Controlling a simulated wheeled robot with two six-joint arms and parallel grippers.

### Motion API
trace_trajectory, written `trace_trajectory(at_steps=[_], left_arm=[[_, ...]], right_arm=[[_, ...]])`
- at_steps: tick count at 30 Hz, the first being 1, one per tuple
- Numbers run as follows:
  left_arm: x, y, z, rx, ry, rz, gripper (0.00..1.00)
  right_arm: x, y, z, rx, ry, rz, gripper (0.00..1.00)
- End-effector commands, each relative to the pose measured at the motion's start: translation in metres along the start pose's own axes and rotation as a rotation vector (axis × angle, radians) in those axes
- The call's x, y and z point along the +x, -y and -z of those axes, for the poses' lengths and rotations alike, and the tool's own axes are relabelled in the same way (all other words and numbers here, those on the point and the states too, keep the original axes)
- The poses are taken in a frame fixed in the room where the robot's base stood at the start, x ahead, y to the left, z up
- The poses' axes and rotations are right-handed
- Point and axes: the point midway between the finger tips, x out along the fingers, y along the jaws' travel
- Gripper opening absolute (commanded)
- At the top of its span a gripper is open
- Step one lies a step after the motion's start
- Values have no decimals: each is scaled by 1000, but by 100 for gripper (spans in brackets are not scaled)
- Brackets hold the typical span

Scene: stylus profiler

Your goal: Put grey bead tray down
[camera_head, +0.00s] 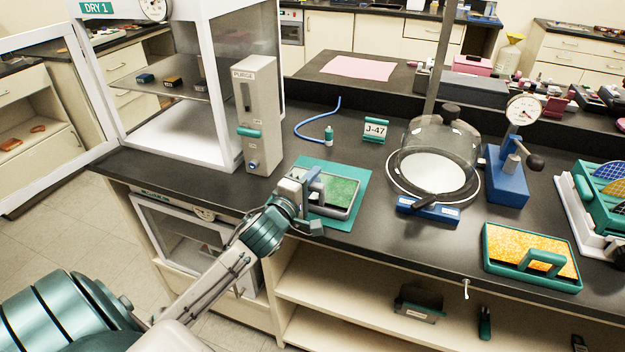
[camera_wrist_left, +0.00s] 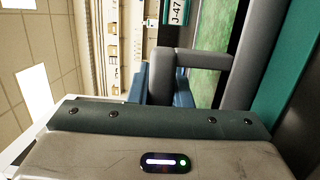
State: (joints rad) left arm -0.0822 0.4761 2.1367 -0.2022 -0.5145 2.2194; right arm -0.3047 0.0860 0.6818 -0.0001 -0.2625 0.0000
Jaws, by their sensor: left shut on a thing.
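The grey bead tray (camera_head: 347,211), with a grey rim and green beads, is over the teal mat (camera_head: 357,171) on the dark bench. It looks level and close to the mat; I cannot tell whether it touches. My left gripper (camera_head: 306,188) is shut on the tray's handle at its left side. In the left wrist view the grey handle (camera_wrist_left: 192,57) runs into the blue finger area of the gripper (camera_wrist_left: 168,84), and the green beads (camera_wrist_left: 214,40) lie beyond. My right gripper is not in view.
A beige purge unit (camera_head: 258,115) stands behind and left, beside the white dry cabinet (camera_head: 215,90). A glass bell jar (camera_head: 437,150), blue dial gauge (camera_head: 507,175) and yellow-beaded teal tray (camera_head: 500,276) are right.

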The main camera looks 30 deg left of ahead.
Motion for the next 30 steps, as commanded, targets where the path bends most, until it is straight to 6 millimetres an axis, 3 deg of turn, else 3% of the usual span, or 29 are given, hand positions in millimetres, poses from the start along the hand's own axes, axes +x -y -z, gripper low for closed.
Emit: trace_trajectory(at_steps=[1,3,4,15,22,30], left_arm=[[0,1,0,0,0,0,24],[0,0,0,0,0,0,38],[0,1,0,0,0,0,40],[-2,-2,0,1,0,1,40],[-41,1,0,7,2,3,40],[-92,0,-1,4,4,3,40]], right_arm=[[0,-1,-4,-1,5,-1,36],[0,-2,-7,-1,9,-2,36],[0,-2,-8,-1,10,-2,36],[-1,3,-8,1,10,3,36],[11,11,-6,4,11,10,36],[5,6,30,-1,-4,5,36]])
